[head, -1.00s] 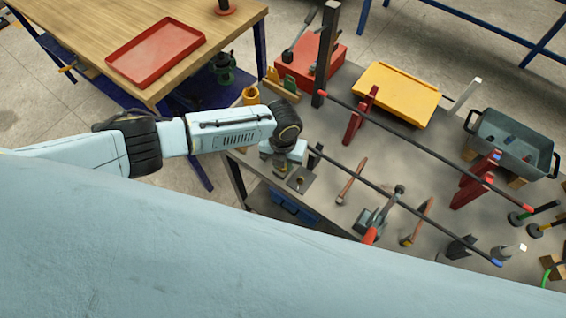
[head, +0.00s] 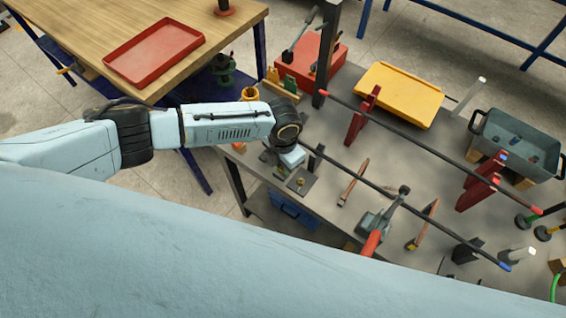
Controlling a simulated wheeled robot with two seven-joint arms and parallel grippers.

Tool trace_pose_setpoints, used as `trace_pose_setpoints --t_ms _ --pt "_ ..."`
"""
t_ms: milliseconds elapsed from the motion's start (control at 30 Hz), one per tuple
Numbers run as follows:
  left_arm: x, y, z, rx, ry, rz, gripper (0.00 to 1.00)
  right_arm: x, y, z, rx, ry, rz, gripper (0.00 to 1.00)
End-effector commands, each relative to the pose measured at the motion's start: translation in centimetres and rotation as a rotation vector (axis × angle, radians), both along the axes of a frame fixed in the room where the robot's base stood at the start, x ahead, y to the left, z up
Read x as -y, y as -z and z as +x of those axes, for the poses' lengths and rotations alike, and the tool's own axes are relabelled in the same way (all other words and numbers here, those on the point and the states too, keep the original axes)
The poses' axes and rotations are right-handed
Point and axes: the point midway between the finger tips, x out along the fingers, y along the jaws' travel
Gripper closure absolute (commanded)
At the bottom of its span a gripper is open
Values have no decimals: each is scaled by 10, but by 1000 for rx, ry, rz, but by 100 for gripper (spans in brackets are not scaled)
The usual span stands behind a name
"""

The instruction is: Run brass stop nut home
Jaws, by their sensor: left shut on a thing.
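My left gripper (head: 283,172) is at the near left end of the grey workbench (head: 335,215), its wrist above and partly hiding it. It is shut, pointing down beside a small dark plate (head: 303,187). A small brass-coloured piece (head: 301,182), which looks like the brass stop nut, shows at the plate right by the fingers. The exact contact between fingers and nut is too small and covered to see. My right gripper is not in view.
Two long dark bars cross the bench; the nearer one (head: 385,191) starts close to my left gripper. A wooden table (head: 95,40) stands behind.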

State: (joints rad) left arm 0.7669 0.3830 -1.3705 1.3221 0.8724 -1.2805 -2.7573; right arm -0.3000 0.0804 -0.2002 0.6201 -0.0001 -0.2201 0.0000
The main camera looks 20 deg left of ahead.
Motion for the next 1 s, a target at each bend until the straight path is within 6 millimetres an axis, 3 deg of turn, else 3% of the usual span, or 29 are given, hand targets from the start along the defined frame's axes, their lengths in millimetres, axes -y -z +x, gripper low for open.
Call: trace_pose_setpoints --t_ms 367,400,567,867,1000 --pt "0 0 0 1 7 1 98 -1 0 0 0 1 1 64" --pt "0 0 0 1 7 1 74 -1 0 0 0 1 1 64" --pt "0 0 0 1 6 1 54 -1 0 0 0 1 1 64" --pt "0 -2 0 1 5 0 54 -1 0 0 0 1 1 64" --pt "0 -15 1 3 6 -2 54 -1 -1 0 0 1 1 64"
